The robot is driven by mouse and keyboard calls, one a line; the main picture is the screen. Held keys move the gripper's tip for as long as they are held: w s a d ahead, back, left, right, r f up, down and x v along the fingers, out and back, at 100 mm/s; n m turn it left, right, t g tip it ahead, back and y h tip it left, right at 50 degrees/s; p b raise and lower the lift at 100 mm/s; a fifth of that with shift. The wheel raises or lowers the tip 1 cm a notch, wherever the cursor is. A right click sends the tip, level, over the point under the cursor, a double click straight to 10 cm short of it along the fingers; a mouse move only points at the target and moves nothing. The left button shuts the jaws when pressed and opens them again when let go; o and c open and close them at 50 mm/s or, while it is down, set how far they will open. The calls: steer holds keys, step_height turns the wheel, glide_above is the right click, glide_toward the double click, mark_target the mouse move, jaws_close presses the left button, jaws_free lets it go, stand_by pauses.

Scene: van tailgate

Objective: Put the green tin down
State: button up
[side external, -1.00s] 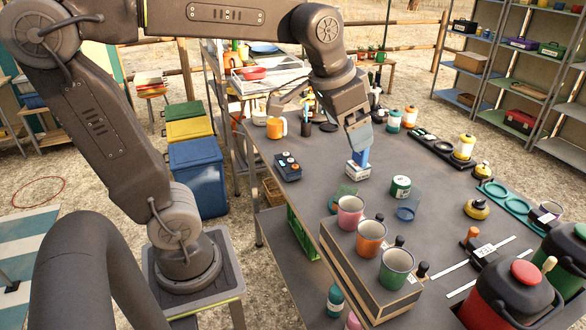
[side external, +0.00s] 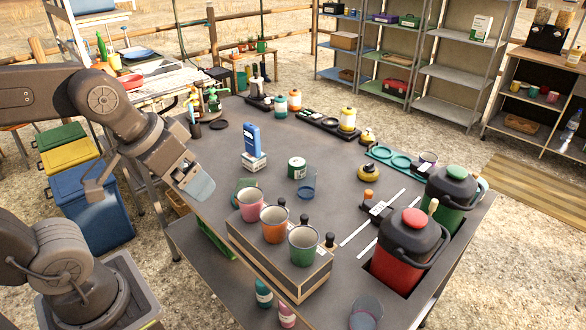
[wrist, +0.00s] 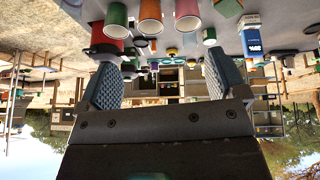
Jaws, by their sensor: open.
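The green tin (side external: 297,168), a short can with a pale label, stands upright on the grey table, right of a blue handheld device (side external: 251,138). The tin also shows in the wrist view (wrist: 210,37), which is upside down. My gripper (side external: 197,186) is open and empty, above the table's left edge, left of the tin and clear of it. In the wrist view both fingers are spread wide with nothing between them (wrist: 163,78).
A wooden cup holder (side external: 280,258) with pink, orange and green cups stands at the front. A clear blue tumbler (side external: 308,185) is close to the tin. Red (side external: 408,245) and green (side external: 452,196) jugs stand at right. The table's middle back is bare.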

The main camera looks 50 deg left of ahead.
steer(key=w+d+n+g+h, duration=0.1)
steer(key=w+d+n+h, duration=0.3)
steer(key=w, duration=0.4)
steer(key=n+t, duration=0.8)
steer(key=n, duration=1.9)
glide_above(295, 162)
steer(key=s+a, duration=0.2)
steer(key=s, duration=0.2)
step_height(295, 162, down, 17)
steer(key=shift+h, duration=0.3)
steer(key=f, duration=0.5)
steer(key=shift+w+d, duration=0.2)
steer(key=shift+w, duration=0.05)
steer(key=shift+f, duration=0.55)
steer(key=shift+f+x, duration=0.15)
steer(key=shift+x, duration=1.15)
steer(key=shift+f+x, duration=0.15)
steer(key=shift+x, duration=1.2)
steer(key=shift+s, duration=0.15)
